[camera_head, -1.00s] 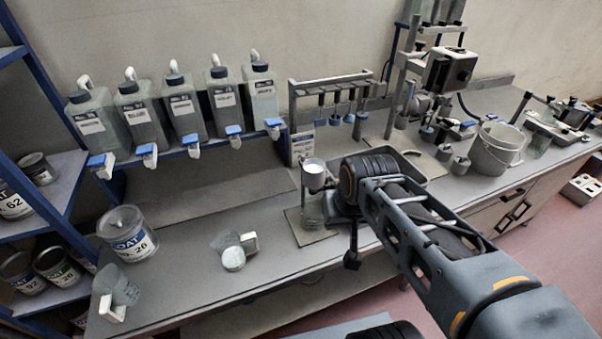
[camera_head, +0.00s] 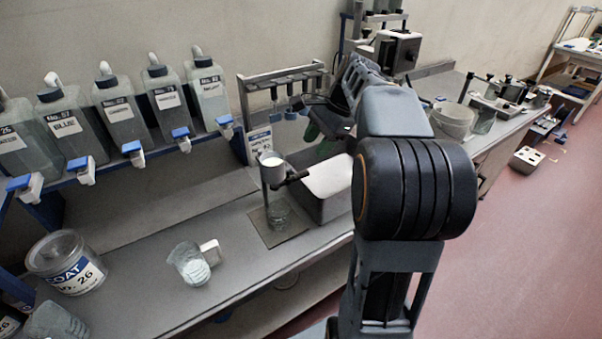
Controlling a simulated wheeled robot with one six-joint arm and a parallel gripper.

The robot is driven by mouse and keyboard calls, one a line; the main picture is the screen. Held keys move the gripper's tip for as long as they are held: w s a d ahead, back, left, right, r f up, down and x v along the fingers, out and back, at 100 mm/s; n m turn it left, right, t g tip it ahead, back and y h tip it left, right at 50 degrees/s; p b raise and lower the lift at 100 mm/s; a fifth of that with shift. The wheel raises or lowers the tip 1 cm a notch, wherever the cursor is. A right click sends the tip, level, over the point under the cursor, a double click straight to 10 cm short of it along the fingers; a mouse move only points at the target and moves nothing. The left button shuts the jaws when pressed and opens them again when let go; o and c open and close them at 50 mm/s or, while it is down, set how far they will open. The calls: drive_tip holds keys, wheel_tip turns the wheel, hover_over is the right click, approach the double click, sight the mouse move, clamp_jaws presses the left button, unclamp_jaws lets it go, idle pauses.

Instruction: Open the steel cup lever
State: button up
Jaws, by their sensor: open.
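The steel cup (camera_head: 272,169) stands on a stand at the middle of the bench, with pale content at its top. A short dark lever (camera_head: 291,179) sticks out from its right side. My gripper (camera_head: 323,121) is partly in view behind and to the right of the cup, near the hanging rack. It is open and apart from the lever. My forearm and elbow hide the bench to its right.
A grey box-like block (camera_head: 326,190) sits right of the cup. A rack with hanging tools (camera_head: 283,78) stands behind. Several tap bottles (camera_head: 123,118) line the left. A glass beaker (camera_head: 188,264) and a COAT tin (camera_head: 66,264) stand at the front left. The bench left of the cup is clear.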

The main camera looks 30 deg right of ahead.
sight(299, 174)
drive_tip(key=x, duration=1)
drive_tip(key=shift+b, duration=0.35)
drive_tip(key=shift+c, duration=0.3)
clamp_jaws()
